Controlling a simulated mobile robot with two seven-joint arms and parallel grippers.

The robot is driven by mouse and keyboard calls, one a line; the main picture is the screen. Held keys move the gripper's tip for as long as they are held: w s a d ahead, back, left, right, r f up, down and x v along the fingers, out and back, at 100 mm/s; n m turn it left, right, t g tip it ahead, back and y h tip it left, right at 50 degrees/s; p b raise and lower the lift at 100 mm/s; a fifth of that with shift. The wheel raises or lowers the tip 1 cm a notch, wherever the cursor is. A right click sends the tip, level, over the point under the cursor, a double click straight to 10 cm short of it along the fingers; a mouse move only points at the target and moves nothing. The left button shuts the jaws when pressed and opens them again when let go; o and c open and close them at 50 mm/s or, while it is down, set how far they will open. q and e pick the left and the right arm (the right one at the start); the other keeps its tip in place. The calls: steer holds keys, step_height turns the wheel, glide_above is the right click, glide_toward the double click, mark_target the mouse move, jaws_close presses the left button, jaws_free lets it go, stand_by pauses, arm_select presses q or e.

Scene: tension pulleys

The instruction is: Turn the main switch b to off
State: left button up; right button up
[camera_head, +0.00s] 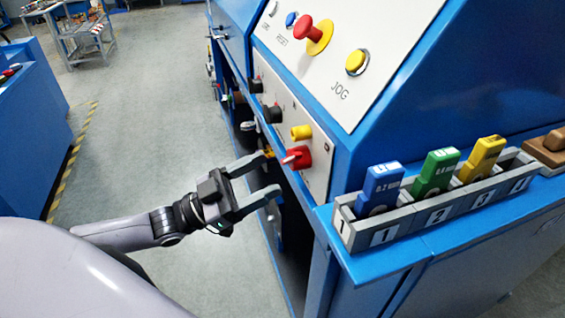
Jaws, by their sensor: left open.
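A red rotary switch (297,157) with a pale handle sits low on the white side panel (313,178) of the blue machine. No label can be read, so I cannot tell for sure that it is main switch b. A yellow knob (301,132) is just above it, and black knobs (272,113) are farther along the panel. My left gripper (269,174) is open and empty, just left of the red switch. Its upper fingertip appears close to the switch; I cannot tell if they touch. My right gripper is not in view.
The sloped console above has a red mushroom button (304,27) and a yellow JOG button (356,62). A grey rack (395,240) with blue, green and yellow tagged blocks stands on the blue ledge at right. The grey floor (150,110) at left is open.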

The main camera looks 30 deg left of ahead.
arm_select(q)
steer(key=shift+x, duration=2.45)
jaws_close()
steer(key=shift+w, duration=0.1)
